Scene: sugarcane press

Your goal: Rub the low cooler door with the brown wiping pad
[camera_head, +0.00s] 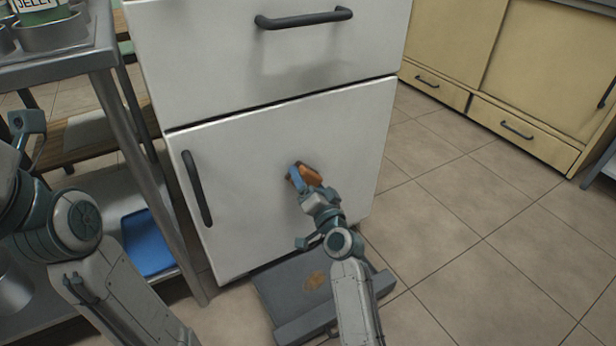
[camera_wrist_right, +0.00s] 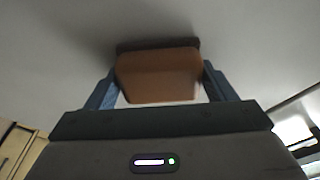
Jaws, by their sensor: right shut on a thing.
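The low cooler door (camera_head: 255,185) is a white panel below a white drawer front, with a dark vertical handle (camera_head: 197,188) at its left. My right gripper (camera_head: 302,175) is in front of the middle-right of this door, shut on the brown wiping pad (camera_head: 310,175). In the right wrist view the pad (camera_wrist_right: 158,76) sits between the two blue fingers, its far edge at or very near the white surface; I cannot tell for certain that it touches. My left arm is at the left of the head view; its gripper jaws cannot be made out clearly.
A grey metal table (camera_head: 60,68) with a jelly jar (camera_head: 38,8) stands left of the cooler, with a blue tray (camera_head: 148,243) on its lower shelf. The drawer handle (camera_head: 303,18) juts out above. Cream cabinets (camera_head: 540,70) stand at right. Tiled floor (camera_head: 470,230) is open there.

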